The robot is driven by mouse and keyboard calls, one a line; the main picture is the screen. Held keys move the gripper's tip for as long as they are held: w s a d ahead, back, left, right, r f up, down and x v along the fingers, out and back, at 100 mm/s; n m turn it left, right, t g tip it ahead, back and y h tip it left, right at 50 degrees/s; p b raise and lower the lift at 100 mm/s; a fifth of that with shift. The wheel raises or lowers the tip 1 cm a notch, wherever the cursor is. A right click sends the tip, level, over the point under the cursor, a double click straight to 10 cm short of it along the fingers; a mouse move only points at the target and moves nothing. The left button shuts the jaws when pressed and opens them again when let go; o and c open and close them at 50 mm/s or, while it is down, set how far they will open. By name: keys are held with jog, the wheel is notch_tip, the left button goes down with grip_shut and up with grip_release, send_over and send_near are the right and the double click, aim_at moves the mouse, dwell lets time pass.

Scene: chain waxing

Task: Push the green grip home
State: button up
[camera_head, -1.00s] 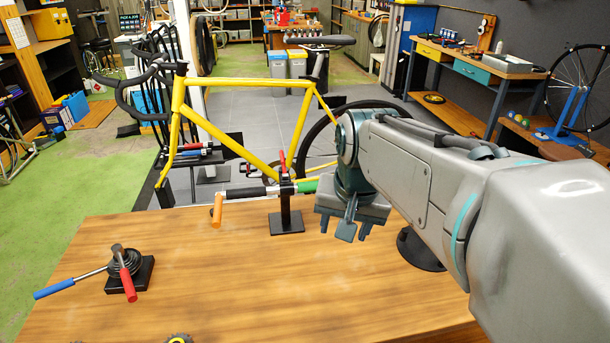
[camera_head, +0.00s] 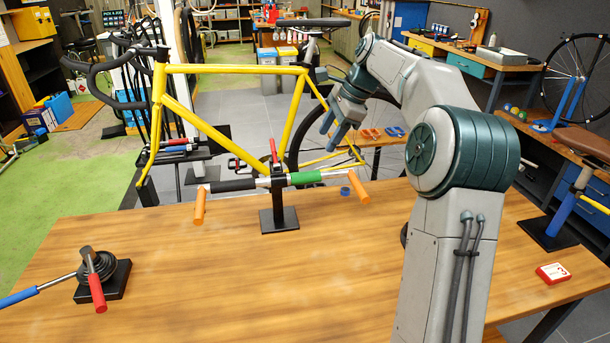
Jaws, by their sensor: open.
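The green grip (camera_head: 305,177) is a short sleeve around the right half of a handlebar (camera_head: 334,174), between the central clamp and bare silver bar. The bar is held by a black stand (camera_head: 280,218) at the table's far edge. A black grip (camera_head: 233,185) is on the left half. Orange pieces hang at both ends, a left one (camera_head: 199,206) and a right one (camera_head: 358,187). My gripper (camera_head: 333,129) is open and empty, above and to the right of the green grip, pointing down, apart from the bar.
A blue ring (camera_head: 346,191) lies near the right orange piece. A yellow bicycle frame (camera_head: 228,70) stands behind the table (camera_head: 210,280). The table's middle is clear.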

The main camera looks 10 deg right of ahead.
aim_at(307, 173)
jog(key=x, duration=1.3)
jog(key=shift+f+b, duration=0.3)
